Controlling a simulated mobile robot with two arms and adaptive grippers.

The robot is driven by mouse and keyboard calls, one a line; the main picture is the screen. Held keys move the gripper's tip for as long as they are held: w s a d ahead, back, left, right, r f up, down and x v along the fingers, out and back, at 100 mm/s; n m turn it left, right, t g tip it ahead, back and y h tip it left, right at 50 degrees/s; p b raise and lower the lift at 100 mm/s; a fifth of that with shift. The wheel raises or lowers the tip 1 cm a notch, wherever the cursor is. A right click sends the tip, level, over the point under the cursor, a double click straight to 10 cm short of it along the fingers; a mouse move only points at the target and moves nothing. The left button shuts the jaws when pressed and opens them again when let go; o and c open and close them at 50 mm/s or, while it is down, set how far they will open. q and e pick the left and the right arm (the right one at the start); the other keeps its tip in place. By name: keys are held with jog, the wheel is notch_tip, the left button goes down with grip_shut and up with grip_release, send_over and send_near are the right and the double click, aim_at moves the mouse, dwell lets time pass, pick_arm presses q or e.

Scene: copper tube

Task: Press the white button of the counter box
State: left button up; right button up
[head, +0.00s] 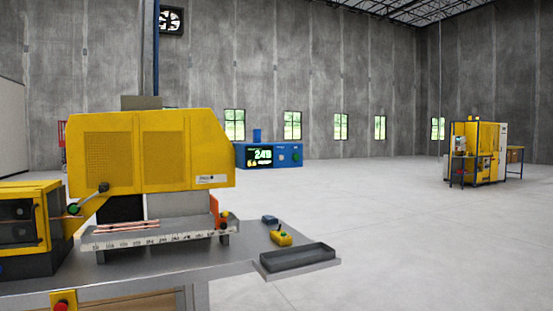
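A blue box with a lit display (268,155) shows beyond the right end of the yellow machine, near the middle of the view. Its display reads what looks like 248 or 249. Small round controls sit on its front, right of the display; they are too small for me to tell for sure which is white. The yellow machine hides whatever is at its left. Neither of my grippers shows in the head view.
A yellow machine (150,150) stands on a grey table (190,262), with copper tubes (125,226) on its ruled ledge. A yellow button box (281,238), a small blue item (269,219) and a dark tray (296,262) are at right. The floor (430,240) is clear further right.

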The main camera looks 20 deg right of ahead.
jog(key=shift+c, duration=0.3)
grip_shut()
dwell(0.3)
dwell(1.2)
